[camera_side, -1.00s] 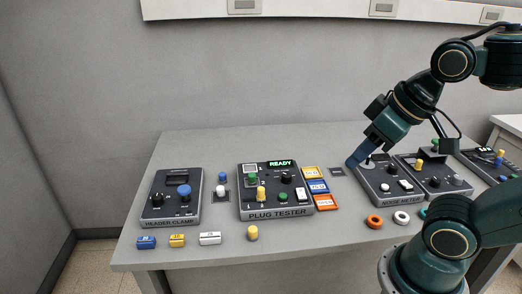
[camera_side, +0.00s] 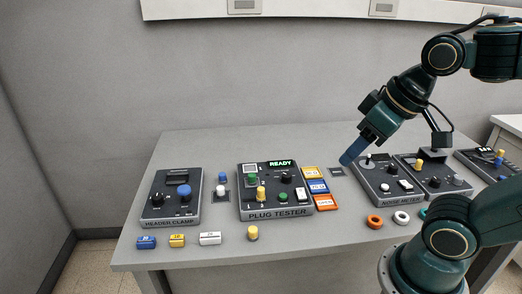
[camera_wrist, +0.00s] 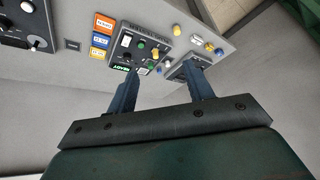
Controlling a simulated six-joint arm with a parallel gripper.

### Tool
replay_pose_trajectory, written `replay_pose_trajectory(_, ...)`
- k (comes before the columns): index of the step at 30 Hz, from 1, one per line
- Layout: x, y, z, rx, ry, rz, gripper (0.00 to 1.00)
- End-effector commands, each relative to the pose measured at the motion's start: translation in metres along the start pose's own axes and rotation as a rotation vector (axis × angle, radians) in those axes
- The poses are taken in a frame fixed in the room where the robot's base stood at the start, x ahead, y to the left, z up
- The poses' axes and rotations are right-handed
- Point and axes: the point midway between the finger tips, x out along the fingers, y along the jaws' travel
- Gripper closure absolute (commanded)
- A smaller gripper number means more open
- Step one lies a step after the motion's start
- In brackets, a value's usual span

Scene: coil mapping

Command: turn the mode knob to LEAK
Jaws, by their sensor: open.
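The plug tester (camera_side: 275,212) is a dark box in the middle of the table with a green READY display. It carries a dark knob (camera_side: 284,180), a yellow plug (camera_side: 261,194), green parts and a rocker switch. Which knob is the mode knob, and any LEAK mark, is too small to read. My gripper (camera_side: 346,162) is raised to the right of the tester, apart from it, pointing down-left. In the wrist view its two blue fingers (camera_wrist: 162,70) are spread with nothing between them, and the tester (camera_wrist: 150,42) shows upside down beyond them.
Yellow, blue and orange tags (camera_side: 318,187) lie beside the tester. Coloured blocks (camera_side: 178,240) and rings (camera_side: 375,222) lie at the front. The back strip of table is clear.

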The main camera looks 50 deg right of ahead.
Motion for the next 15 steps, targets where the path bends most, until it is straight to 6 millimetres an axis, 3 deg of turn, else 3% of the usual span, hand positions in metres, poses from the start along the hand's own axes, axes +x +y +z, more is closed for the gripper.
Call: replay_pose_trajectory(15, 0.031, 0.029, -0.077, 0.138, -0.140, 0.045, 0.48)
